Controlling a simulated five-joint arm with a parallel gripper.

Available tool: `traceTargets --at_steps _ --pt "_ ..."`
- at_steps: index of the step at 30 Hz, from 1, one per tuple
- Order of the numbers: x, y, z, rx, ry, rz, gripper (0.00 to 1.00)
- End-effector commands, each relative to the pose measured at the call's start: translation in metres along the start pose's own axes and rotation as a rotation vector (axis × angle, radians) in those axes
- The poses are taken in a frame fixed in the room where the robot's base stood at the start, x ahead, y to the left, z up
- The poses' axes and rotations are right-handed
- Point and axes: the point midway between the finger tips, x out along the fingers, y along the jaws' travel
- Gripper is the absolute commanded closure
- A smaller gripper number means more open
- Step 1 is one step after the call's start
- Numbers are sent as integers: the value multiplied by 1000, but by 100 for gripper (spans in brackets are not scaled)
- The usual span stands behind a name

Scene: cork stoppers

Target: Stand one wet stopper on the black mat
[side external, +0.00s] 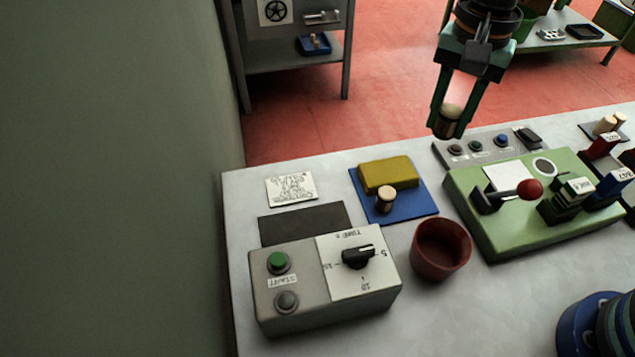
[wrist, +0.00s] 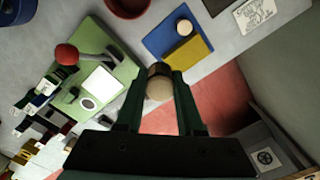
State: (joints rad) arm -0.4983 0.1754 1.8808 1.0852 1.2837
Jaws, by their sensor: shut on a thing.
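My gripper (side external: 445,131) is raised above the far edge of the table, pointing down, and is shut on a cork stopper (side external: 451,114). This stopper has a pale end and a darker band; it also shows between the fingers in the wrist view (wrist: 159,88). Another stopper (side external: 386,200) stands on the blue mat (side external: 415,208) beside a yellow sponge (side external: 388,174). The black mat (side external: 304,223) lies bare, left of the blue mat and behind the timer box; its edge shows in the wrist view (wrist: 216,5). I cannot tell whether the held stopper is wet.
A grey timer box (side external: 290,310) stands in front of the black mat. A dark red cup (side external: 440,250) stands right of it. A green machine (side external: 480,225) with a red-knobbed lever (side external: 529,188) and a button panel (side external: 490,146) fill the right. A drawing card (side external: 291,188) lies behind the mat.

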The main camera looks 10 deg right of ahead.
Motion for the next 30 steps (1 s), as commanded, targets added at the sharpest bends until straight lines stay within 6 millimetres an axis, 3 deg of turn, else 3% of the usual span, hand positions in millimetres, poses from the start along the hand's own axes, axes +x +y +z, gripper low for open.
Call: traceTargets --at_steps 3,7,10,21,25,30 --pt "-18 -1 0 0 1 -3 100" --pt "-29 -4 2 -1 0 -1 100" --pt "-33 -17 12 -5 0 0 100" --pt "-35 -96 98 -7 0 2 100" --pt "-34 -109 119 -3 0 1 100" --pt "-22 -113 128 0 0 4 100"
